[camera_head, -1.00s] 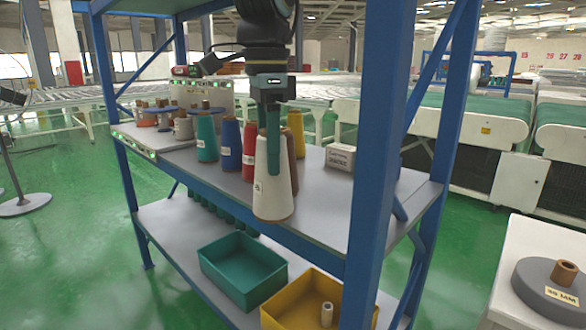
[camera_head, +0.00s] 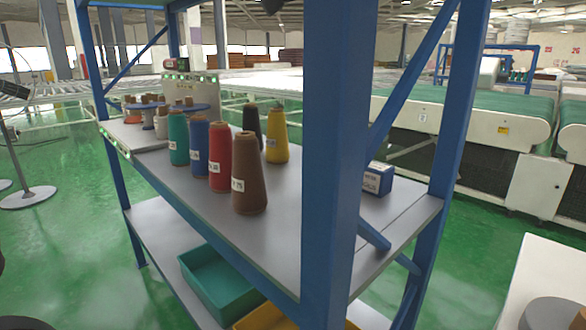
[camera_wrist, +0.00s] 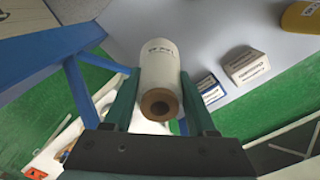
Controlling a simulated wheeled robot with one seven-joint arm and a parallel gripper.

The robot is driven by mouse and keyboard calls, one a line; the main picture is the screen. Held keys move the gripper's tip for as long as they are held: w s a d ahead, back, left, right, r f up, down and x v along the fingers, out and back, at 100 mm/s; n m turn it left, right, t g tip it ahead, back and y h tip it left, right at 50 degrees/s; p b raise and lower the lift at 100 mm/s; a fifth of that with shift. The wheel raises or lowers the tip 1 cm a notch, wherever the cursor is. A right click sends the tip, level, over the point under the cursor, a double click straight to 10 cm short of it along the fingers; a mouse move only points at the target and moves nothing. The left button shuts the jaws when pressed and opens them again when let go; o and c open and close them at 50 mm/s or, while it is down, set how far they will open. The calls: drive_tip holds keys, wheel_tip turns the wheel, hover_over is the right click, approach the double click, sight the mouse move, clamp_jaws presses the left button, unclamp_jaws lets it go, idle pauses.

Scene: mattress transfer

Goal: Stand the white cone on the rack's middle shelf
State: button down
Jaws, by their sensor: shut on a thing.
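The white cone (camera_wrist: 162,65) is between the two green fingers of my gripper (camera_wrist: 158,84) in the wrist view. My gripper is shut on it, with the brown core end towards the camera. The rack's middle shelf (camera_head: 290,215) is the grey board with the coloured cones on it. The shelf surface also shows behind the white cone in the wrist view (camera_wrist: 215,35). Whether the cone touches it, I cannot tell. Neither my gripper nor the white cone shows in the head view, where the rack's front blue post hides part of the shelf.
Brown (camera_head: 249,186), red (camera_head: 220,160), blue (camera_head: 199,150) and yellow (camera_head: 277,138) cones stand left of the blue post (camera_head: 334,150). A blue-and-white box (camera_head: 377,179) is right of it. In the wrist view, a white box (camera_wrist: 246,66) lies right of the white cone.

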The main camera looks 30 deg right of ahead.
wheel_tip(320, 180, down, 10)
drive_tip(key=shift+r+b, duration=0.25)
drive_tip(key=shift+b, duration=0.05)
drive_tip(key=shift+c, duration=1)
unclamp_jaws()
drive_tip(key=shift+f, duration=0.1)
wheel_tip(320, 180, up, 8)
drive_tip(key=shift+f, duration=0.15)
